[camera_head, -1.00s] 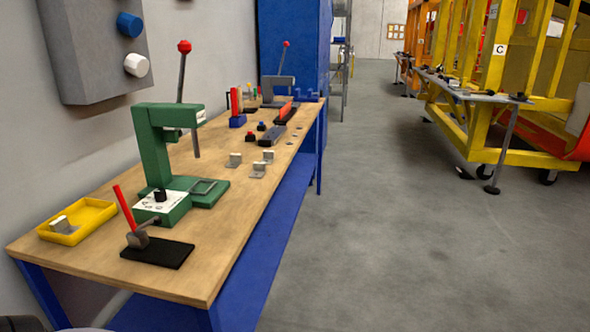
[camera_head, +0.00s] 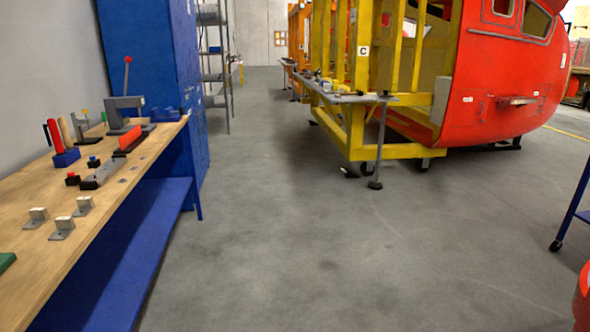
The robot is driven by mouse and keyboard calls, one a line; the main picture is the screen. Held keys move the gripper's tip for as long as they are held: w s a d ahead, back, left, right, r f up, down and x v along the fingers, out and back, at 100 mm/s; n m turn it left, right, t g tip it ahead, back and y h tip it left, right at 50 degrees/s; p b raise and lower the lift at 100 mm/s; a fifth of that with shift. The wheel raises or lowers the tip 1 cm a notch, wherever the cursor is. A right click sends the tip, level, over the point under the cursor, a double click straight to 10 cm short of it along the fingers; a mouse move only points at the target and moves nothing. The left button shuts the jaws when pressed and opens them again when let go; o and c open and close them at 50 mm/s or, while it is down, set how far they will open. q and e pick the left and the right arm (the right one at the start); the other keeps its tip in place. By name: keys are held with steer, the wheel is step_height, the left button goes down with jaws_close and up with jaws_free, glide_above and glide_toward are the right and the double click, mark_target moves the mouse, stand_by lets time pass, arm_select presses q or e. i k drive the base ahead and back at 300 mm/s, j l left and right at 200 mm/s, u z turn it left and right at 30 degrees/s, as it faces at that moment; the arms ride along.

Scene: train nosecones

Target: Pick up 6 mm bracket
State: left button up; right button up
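Several small grey L-shaped brackets stand on the wooden workbench at the left of the head view. One bracket (camera_head: 37,217) is at the left, one bracket (camera_head: 62,228) is nearer the front edge, and one bracket (camera_head: 83,206) is a little further back. I cannot tell from this view which of them is the 6 mm one. Neither of my grippers is in view.
The wooden workbench (camera_head: 110,196) has a blue lower shelf and holds a grey press (camera_head: 127,110) at its far end. A blue cabinet (camera_head: 155,75) stands behind it. A yellow frame (camera_head: 395,150) with a red nosecone (camera_head: 500,95) is at the right. The grey floor between is clear.

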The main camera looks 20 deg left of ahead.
mark_target(65, 225)
steer(key=i+u, duration=0.4)
steer(key=i+l+u, duration=0.15)
steer(key=i+u, duration=0.6)
steer(key=u, duration=0.15)
steer(key=i+l+u, duration=0.2)
steer(key=u, duration=0.25)
steer(key=i+l+u, duration=0.3)
steer(key=u, duration=0.15)
steer(key=i+l+u, duration=0.3)
steer(key=u, duration=0.15)
